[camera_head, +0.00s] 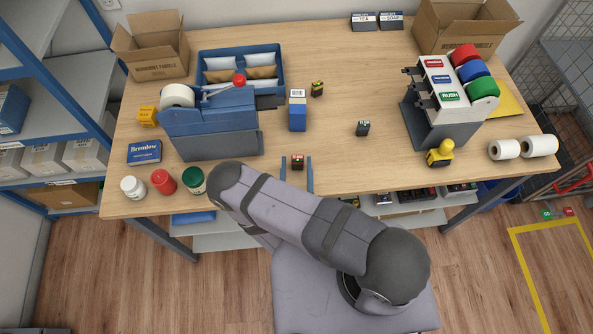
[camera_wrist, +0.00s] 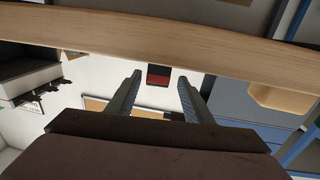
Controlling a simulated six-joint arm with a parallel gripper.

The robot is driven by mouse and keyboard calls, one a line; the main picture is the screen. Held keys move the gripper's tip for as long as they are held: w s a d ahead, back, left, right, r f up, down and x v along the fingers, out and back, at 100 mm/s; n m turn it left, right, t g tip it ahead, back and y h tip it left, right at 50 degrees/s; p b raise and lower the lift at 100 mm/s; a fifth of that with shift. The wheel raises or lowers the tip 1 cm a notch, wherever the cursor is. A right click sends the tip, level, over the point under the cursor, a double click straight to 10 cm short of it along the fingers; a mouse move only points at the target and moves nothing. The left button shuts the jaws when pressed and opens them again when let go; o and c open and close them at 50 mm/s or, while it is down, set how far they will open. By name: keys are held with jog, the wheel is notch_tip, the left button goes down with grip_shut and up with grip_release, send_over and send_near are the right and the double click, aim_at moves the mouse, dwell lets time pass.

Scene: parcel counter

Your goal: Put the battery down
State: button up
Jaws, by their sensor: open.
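A small dark block with a red band, which looks like the battery (camera_head: 297,162), stands on the wooden table (camera_head: 340,170) near its front edge. My gripper (camera_head: 296,165) is open, with one finger on each side of the block and a gap on both sides. Two similar small blocks stand farther back: one black and yellow (camera_head: 317,89), one dark grey (camera_head: 364,128).
A blue and white box (camera_head: 298,112) stands behind the block. A blue tape dispenser (camera_head: 215,125) is to the left, with several jars in front. A label rack (camera_head: 435,110) and a yellow stamp (camera_head: 440,153) are to the right. The table between is mostly clear.

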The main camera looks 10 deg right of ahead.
aim_at(298, 156)
jog(key=shift+o, duration=0.4)
jog(key=shift+s, duration=0.45)
jog(key=shift+w+d+b, duration=0.2)
jog(key=shift+d+b, duration=0.05)
jog(key=shift+b, duration=0.05)
jog(key=w+r+m+g+h+b, duration=0.1)
jog(key=w+r+m+b, duration=0.15)
jog(key=w+r, duration=0.4)
jog(key=s+f+n+g+y, duration=0.1)
jog(key=s+f, duration=0.1)
jog(key=s+f+n+g, duration=0.1)
jog(key=s+f+g, duration=0.1)
jog(key=shift+s+f+y+p, duration=0.15)
jog(key=shift+f+y+p, duration=0.2)
jog(key=shift+f+y, duration=0.05)
jog(key=shift+s+f+n, duration=0.1)
jog(key=shift+f+n, duration=0.15)
jog(key=shift+f, duration=0.1)
jog(key=shift+b+x, duration=0.6)
jog(key=shift+x, duration=1.95)
